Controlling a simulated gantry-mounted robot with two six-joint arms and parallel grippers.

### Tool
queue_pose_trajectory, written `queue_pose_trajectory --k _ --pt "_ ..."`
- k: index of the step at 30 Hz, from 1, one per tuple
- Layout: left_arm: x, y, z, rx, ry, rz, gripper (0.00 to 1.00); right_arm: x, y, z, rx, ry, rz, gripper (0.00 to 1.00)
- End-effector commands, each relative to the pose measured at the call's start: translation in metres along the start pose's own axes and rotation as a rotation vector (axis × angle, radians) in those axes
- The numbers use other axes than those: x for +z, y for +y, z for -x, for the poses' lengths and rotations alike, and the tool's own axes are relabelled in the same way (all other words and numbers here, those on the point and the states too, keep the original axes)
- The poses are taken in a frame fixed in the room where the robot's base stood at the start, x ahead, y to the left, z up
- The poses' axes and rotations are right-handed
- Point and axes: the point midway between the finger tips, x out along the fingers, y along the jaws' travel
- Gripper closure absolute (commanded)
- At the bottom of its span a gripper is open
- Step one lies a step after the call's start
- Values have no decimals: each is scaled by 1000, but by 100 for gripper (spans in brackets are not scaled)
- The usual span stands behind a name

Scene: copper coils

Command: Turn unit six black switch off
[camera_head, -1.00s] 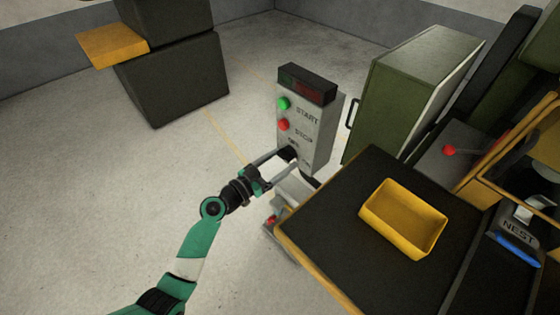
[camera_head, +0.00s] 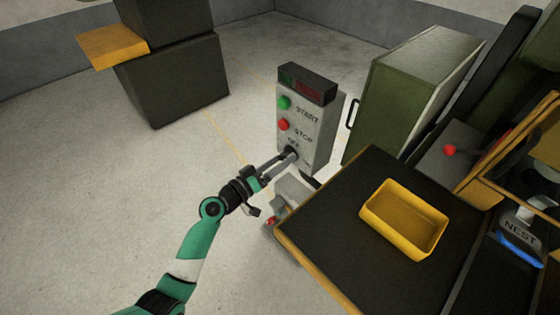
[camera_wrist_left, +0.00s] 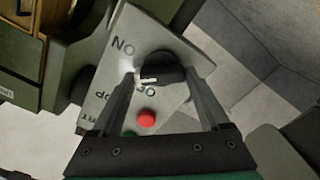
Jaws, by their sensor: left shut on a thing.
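The grey control box (camera_head: 318,130) stands beyond the table's left corner, with a green START button (camera_head: 284,103), a red STOP button (camera_head: 284,125) and a black switch (camera_head: 291,151) below. The left wrist view shows the black switch (camera_wrist_left: 160,68) between my left gripper's fingers (camera_wrist_left: 163,82). My left gripper (camera_head: 289,157) is shut on the switch. An ON label and a partly covered OFF label show beside it. A small white mark on the switch is near the OFF label in the wrist view. The right gripper is not in view.
A dark table (camera_head: 350,250) with a yellow edge carries a yellow tray (camera_head: 436,242). A green cabinet (camera_head: 405,85) stands right of the box. A red-knobbed lever (camera_head: 449,150) and a NEST fixture (camera_head: 519,227) are further right. The floor left of my arm is open.

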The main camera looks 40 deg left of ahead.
Motion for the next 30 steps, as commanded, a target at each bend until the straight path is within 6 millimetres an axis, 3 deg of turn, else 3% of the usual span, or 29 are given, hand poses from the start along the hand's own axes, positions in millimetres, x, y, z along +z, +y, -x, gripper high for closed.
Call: queue_pose_trajectory --k 18,30 --pt "-2 1 0 1 0 581 77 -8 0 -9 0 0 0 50" --pt "-2 0 0 1 1 843 77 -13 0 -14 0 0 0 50"
